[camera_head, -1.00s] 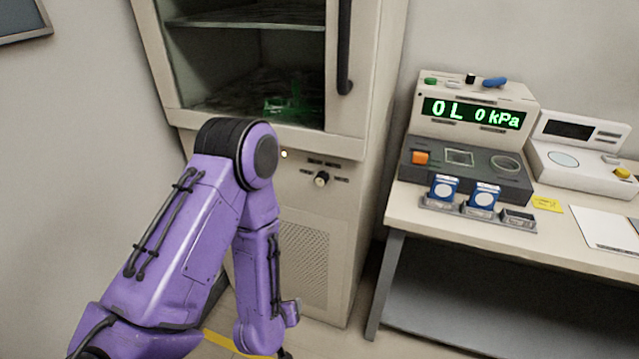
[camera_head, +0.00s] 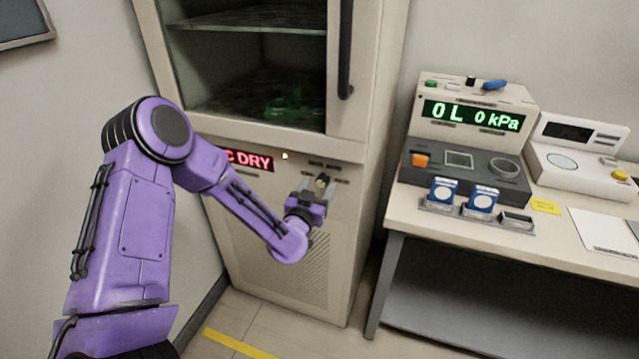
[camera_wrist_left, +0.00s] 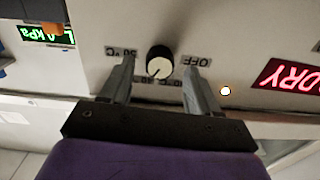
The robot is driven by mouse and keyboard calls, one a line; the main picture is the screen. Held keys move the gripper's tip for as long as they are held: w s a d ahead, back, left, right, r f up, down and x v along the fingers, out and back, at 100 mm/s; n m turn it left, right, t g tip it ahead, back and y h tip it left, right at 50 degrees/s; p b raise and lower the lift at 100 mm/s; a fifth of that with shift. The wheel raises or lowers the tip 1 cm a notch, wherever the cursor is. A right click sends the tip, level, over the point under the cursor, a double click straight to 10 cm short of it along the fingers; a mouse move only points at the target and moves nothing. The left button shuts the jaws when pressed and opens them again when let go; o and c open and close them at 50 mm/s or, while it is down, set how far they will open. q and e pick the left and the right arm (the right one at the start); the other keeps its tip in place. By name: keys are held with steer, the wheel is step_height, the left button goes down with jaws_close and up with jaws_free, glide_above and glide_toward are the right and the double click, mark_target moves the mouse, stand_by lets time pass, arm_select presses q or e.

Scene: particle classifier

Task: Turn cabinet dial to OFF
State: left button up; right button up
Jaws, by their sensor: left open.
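The cabinet dial (camera_head: 321,181) is a small black knob with a pale face on the cabinet (camera_head: 345,215) front, below the glass compartment. It shows clearly in the left wrist view (camera_wrist_left: 159,62), with a "50 °C" label on one side and an "OFF" label (camera_wrist_left: 196,61) on the other. The dial's pointer mark is on its pale face, not toward the OFF label. My left gripper (camera_head: 314,190) is at the dial. In the left wrist view its open fingers (camera_wrist_left: 160,75) stand on either side of the knob, apart from it. My right gripper is not in view.
A red "DRY" display (camera_head: 249,160) and a small lit lamp (camera_head: 284,156) are left of the dial. A dark vertical door handle (camera_head: 345,50) is above right. A bench (camera_head: 400,215) with instruments stands to the right. Floor shows below.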

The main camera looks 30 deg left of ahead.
arm_select(q)
steer(key=shift+x, duration=0.8)
steer(key=shift+c, duration=0.2)
steer(key=c, duration=1)
